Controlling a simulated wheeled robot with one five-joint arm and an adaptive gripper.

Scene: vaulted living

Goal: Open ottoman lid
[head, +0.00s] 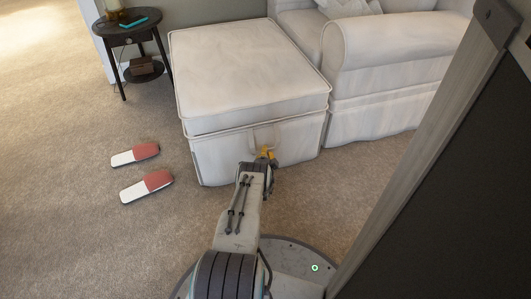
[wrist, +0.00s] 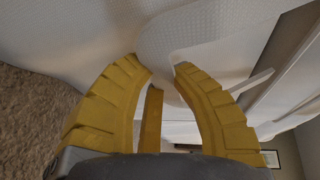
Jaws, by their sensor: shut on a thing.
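The white ottoman (head: 225,160) stands on the carpet with its padded lid (head: 245,65) on top. The lid looks level and down, with a seam running round below its edge. A pale fabric pull tab (head: 262,135) hangs on the front face, and it also shows in the wrist view (wrist: 168,40). My gripper (head: 267,153) is at the front of the ottoman, its yellow fingers shut on the pull tab. In the wrist view my gripper (wrist: 158,70) has the tab's pale cloth between its fingertips. The exact grip on the tab is partly hidden.
A white armchair (head: 385,75) stands close against the ottoman's right side. A dark round side table (head: 133,35) is at the back left. A dark panel (head: 450,190) fills the right foreground.

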